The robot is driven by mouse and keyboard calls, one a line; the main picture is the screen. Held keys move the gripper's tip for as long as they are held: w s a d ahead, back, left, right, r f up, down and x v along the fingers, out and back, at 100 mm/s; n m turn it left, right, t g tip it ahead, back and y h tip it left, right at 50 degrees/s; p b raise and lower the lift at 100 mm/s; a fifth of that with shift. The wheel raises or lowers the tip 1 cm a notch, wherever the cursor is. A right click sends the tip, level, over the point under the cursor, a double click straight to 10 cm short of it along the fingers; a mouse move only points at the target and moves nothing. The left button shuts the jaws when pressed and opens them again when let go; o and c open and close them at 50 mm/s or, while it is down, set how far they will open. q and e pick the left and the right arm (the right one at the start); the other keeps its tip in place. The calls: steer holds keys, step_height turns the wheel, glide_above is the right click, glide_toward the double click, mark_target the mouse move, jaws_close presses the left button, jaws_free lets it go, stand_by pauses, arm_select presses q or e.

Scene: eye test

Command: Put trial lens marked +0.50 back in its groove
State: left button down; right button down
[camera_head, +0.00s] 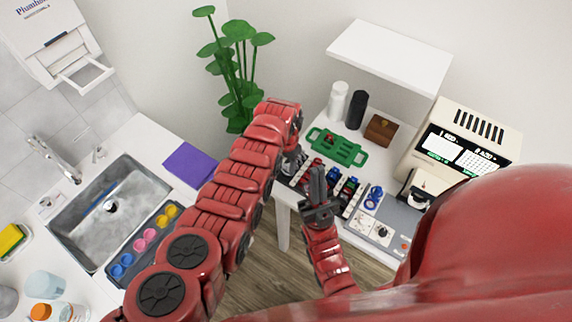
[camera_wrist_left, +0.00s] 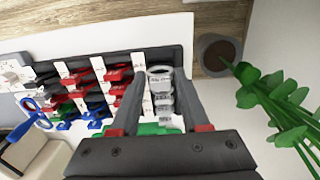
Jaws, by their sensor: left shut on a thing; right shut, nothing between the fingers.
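The lens case (camera_head: 343,204) stands on the right table and holds red, blue, black and grey lenses in rows between white label strips. It also shows in the left wrist view (camera_wrist_left: 103,70). My left gripper (camera_head: 291,163) is at its left end. In the left wrist view my left gripper (camera_wrist_left: 162,88) is shut on a grey-rimmed lens (camera_wrist_left: 160,72), over the column of grey lenses at the case's end. I cannot read a +0.50 mark, nor tell whether the lens sits in a groove. My right gripper (camera_head: 317,188) is shut and empty, in front of the case.
A green tray (camera_head: 350,152) lies behind the case, with bottles and a brown box beyond. A blue ring-shaped item (camera_head: 373,198) and a grey device (camera_head: 378,232) are on the right. A plant (camera_head: 238,75) stands behind my left arm. A sink (camera_head: 110,205) is at left.

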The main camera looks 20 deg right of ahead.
arm_select(q)
steer(key=shift+f+b, duration=1.4)
steer(key=shift+f, duration=0.1)
steer(key=shift+c, duration=1.6)
jaws_free()
steer(key=shift+r, duration=0.1)
